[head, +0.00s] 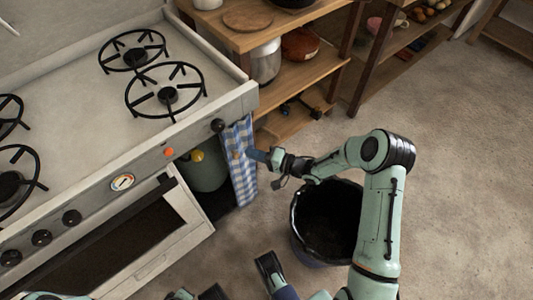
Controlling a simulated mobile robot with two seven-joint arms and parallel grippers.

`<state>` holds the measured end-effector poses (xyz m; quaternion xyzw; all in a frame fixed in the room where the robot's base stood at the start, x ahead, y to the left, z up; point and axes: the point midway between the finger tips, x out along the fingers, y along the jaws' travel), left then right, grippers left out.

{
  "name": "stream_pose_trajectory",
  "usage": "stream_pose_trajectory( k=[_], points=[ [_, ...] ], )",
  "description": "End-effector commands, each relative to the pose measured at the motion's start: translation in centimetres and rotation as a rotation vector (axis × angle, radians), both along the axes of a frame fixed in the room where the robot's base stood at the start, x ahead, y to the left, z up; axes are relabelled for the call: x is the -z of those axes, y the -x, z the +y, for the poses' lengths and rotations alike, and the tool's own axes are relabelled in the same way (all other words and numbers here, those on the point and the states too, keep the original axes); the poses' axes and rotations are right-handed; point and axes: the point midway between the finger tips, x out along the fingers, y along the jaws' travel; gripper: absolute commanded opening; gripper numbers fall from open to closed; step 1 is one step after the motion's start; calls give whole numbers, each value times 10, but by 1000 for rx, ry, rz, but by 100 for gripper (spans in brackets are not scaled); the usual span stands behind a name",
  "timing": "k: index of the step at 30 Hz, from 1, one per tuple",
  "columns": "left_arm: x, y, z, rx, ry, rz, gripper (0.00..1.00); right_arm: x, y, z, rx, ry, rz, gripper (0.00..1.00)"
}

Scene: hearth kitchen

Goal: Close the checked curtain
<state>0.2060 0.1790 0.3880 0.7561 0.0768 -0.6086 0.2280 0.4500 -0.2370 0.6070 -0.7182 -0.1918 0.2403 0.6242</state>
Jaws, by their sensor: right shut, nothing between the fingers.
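The blue-and-white checked curtain (242,172) hangs below the stove's front edge, bunched narrow at the right side of an opening. The opening's left part is uncovered and shows a green gas bottle (205,172) with a yellow top. My right gripper (254,155) is shut and empty, with its blue fingertips at the curtain's right edge. I cannot tell whether they touch the cloth. Some of my own parts show at the bottom edge, but I cannot make out my left gripper there.
A black bucket (326,222) stands on the floor under my right forearm. The stove (75,100) has a dark knob (217,125) just above the curtain, and its oven door (135,240) is left of the opening. A wooden shelf (300,75) stands behind. The floor at right is clear.

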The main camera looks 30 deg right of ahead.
Motion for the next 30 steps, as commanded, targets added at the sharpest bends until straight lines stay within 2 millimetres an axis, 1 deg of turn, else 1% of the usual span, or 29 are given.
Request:
stream_pose_trajectory(
  k=[1,4,16,20,23,26,30],
  points=[
    [3,3,0,-1,0,9,0,1,-1,5,-1,-1,-1,0],
    [5,6,1,-1,1,20,0,2,-2,11,0,1,-1,0],
    [6,7,1,-2,1,24,0,2,-2,14,0,1,-1,0],
    [2,5,1,0,1,15,0,1,-1,21,-2,0,0,0],
    [-4,-2,0,0,0,-7,0,0,1,35,-4,-2,1,0],
    [-14,-11,-2,1,-2,-38,0,0,5,56,-5,-5,3,0],
    [-19,0,-7,12,12,-9,0,0,10,92,-7,-5,2,0]
  ],
)
